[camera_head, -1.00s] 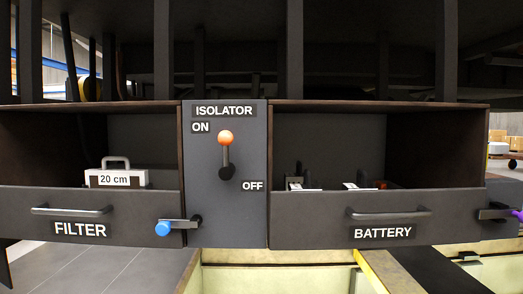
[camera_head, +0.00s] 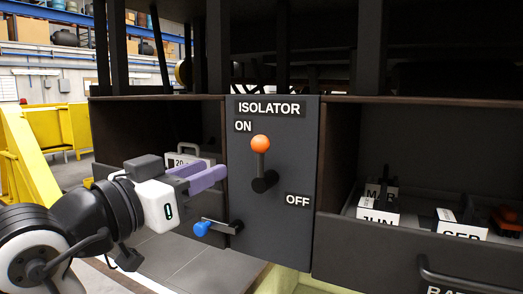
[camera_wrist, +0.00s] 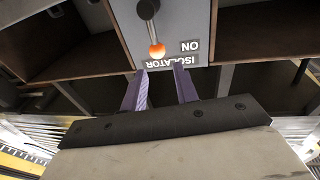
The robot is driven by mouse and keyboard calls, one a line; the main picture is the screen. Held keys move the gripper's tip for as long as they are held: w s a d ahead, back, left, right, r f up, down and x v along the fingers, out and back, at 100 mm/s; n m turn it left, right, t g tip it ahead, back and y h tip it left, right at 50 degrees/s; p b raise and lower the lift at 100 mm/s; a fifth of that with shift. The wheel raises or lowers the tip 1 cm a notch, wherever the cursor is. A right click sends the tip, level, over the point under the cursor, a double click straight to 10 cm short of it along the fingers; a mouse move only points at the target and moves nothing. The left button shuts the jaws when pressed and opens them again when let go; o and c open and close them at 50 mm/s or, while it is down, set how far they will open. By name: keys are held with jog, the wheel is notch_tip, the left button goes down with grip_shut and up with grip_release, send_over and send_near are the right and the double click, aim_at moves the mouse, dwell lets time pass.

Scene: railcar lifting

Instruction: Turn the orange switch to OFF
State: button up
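The orange switch (camera_head: 261,143) is a ball-topped lever on the grey isolator panel (camera_head: 270,225). Its lever points up from a black pivot, with the ball beside the ON label (camera_head: 243,126). The OFF label (camera_head: 298,200) is lower right. My gripper (camera_head: 224,177) is to the left of the lever, its purple fingers apart from it. In the wrist view the panel appears upside down. The orange ball (camera_wrist: 157,50) shows beyond and between the fingertips of my gripper (camera_wrist: 160,68), which are spread with nothing between them.
A case (camera_head: 188,157) is in the left compartment. The right compartment holds several labelled blocks, including one marked JUN (camera_head: 378,217). A yellow barrier (camera_head: 40,140) stands at the left. Space in front of the panel is clear.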

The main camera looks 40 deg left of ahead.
aim_at(258, 161)
jog(key=shift+m+g+h, duration=0.3)
jog(key=shift+g+h, duration=0.1)
jog(key=shift+g, duration=0.1)
jog(key=w+p, duration=0.1)
jog(key=w, duration=0.3)
jog(key=w+p, duration=0.1)
jog(key=w, duration=0.3)
jog(key=w+p, duration=0.1)
jog(key=w, duration=0.4)
jog(key=shift+w+f+p, duration=0.1)
jog(key=shift+f+p, duration=0.3)
jog(key=shift+c, duration=0.3)
grip_shut()
